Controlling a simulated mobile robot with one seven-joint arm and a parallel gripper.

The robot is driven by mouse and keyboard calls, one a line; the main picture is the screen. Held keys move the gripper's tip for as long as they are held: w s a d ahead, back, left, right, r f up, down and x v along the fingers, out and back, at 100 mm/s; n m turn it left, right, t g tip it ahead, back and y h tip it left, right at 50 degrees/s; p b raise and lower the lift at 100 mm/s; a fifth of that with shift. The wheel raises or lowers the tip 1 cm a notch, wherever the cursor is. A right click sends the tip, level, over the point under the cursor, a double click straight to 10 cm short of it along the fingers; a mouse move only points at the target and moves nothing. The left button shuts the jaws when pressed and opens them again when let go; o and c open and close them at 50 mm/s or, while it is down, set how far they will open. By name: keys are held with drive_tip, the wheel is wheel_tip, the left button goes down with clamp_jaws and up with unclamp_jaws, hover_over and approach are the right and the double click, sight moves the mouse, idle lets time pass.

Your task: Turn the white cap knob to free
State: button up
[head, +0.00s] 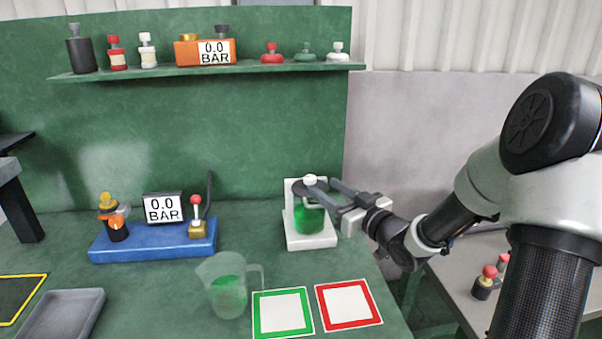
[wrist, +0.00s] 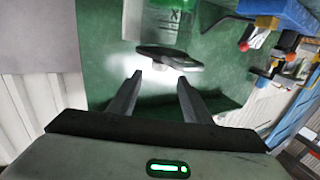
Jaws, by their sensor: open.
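The white cap knob (head: 310,179) sits on top of a dark cap over a jar of green liquid (head: 309,219), which stands in a white holder (head: 291,227) on the green bench. My gripper (head: 319,184) is open and reaches in from the right at cap height, its fingertips close to the knob. In the wrist view my gripper (wrist: 159,79) shows its two fingers apart, with the dark cap (wrist: 172,55) just beyond the tips. The knob is partly lost in glare there; I cannot tell whether a finger touches it.
A measuring jug (head: 229,286) with green liquid stands in front of the holder. Green-framed (head: 283,313) and red-framed (head: 349,304) squares lie on the bench. A blue gauge base (head: 153,242) is to the left. A shelf (head: 215,71) with several valves runs behind, above.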

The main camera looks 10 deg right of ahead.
sight(302, 181)
drive_tip(key=x, duration=1.2)
drive_tip(key=shift+b, duration=0.3)
drive_tip(key=shift+c, duration=0.3)
drive_tip(key=c, duration=1)
